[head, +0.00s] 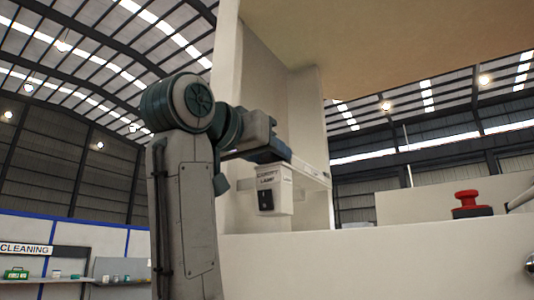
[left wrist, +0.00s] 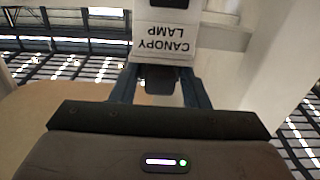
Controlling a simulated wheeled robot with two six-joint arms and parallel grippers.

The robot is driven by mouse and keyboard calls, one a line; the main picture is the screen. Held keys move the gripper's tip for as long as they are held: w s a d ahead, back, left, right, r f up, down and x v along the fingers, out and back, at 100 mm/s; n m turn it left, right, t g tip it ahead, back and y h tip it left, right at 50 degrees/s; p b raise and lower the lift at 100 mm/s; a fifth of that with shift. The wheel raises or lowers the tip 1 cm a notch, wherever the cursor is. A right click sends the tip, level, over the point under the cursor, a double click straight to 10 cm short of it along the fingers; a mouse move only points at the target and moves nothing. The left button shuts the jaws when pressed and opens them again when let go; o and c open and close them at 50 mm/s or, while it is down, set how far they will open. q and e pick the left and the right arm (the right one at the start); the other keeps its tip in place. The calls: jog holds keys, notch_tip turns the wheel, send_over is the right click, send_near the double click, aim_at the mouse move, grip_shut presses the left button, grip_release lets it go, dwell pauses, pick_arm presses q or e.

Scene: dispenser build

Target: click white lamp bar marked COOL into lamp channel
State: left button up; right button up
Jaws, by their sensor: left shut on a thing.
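My left gripper (head: 272,152) reaches right beneath the cream canopy (head: 400,45), just above a white box marked CANOPY LAMP (head: 272,183). In the left wrist view the gripper (left wrist: 160,88) is shut on a dark block, apparently the grip of the white lamp bar. The box's label (left wrist: 166,38) appears upside down there. A pale rail (head: 315,172) runs behind the box; I cannot tell bar from lamp channel. No COOL mark is readable, and the jaws hide the contact. My right gripper is not in view.
A cream upright panel (head: 305,110) stands close behind the gripper. A cream wall (head: 400,262) fills the lower right, with a red button (head: 467,200) beyond its top edge. A CLEANING shelf (head: 60,279) is far left. Open air lies left of my arm.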

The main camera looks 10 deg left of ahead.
pick_arm(q)
jog(key=shift+w, duration=0.1)
dwell(0.4)
jog(key=shift+w+r, duration=0.1)
jog(key=shift+r, duration=0.05)
dwell(0.6)
dwell(0.3)
jog(key=o, duration=1.3)
jog(key=shift+c, duration=0.2)
jog(key=shift+w+a, duration=0.15)
jog(key=shift+a, duration=0.1)
jog(key=shift+d, duration=0.1)
jog(key=shift+d, duration=0.1)
